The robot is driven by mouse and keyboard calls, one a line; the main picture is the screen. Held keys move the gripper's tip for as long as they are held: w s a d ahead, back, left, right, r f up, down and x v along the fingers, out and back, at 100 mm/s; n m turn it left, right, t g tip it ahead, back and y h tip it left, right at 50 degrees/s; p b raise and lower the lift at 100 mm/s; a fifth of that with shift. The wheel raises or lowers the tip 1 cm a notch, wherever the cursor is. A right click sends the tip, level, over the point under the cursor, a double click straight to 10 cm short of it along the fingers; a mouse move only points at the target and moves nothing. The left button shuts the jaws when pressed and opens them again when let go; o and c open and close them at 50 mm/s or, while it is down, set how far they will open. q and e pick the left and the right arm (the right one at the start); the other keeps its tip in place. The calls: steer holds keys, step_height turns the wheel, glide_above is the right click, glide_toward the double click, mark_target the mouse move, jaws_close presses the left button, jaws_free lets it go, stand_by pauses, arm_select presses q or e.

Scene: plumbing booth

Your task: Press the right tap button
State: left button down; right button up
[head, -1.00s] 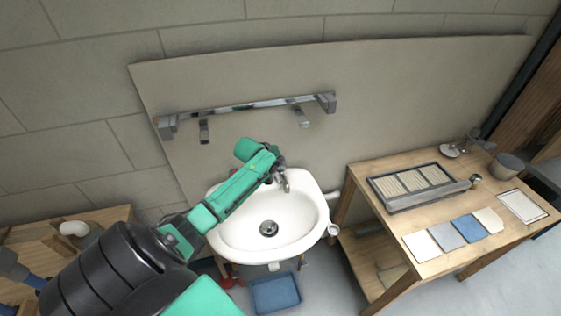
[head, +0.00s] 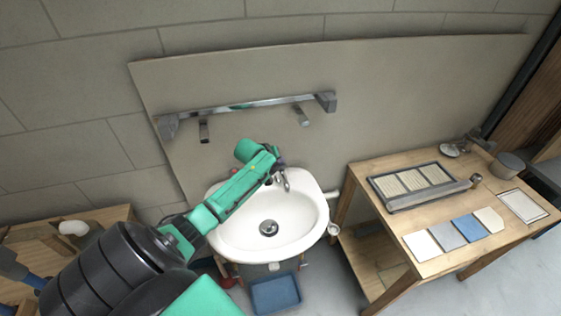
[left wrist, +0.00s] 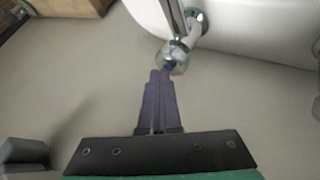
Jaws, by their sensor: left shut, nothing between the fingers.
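A white sink (head: 305,228) stands against the wall panel, with a chrome tap (head: 286,184) at its back rim. In the left wrist view a round chrome knob (left wrist: 174,58) sits at the end of the tap's metal body. My left gripper (left wrist: 160,74) is shut and empty, its dark purple fingers side by side. Its fingertips reach the lower edge of the knob; I cannot tell whether they touch it. In the head view my left forearm and wrist cover the area left of the tap and hide part of it. My right gripper is not in view.
A chrome rail (head: 250,104) is mounted on the panel above the sink. A wooden table (head: 385,225) with a grey tray (head: 432,199) and several tiles stands at the right. A blue bin (head: 275,294) is on the floor below the sink.

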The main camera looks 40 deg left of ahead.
mark_target(279, 165)
arm_select(q)
steer(key=shift+f, duration=0.45)
stand_by(0.4)
steer(key=shift+r+p, duration=1.15)
steer(key=shift+r, duration=0.05)
step_height(279, 165, up, 5)
steer(key=p, duration=0.5)
steer(key=shift+r+p, duration=0.15)
steer(key=shift+p, duration=0.2)
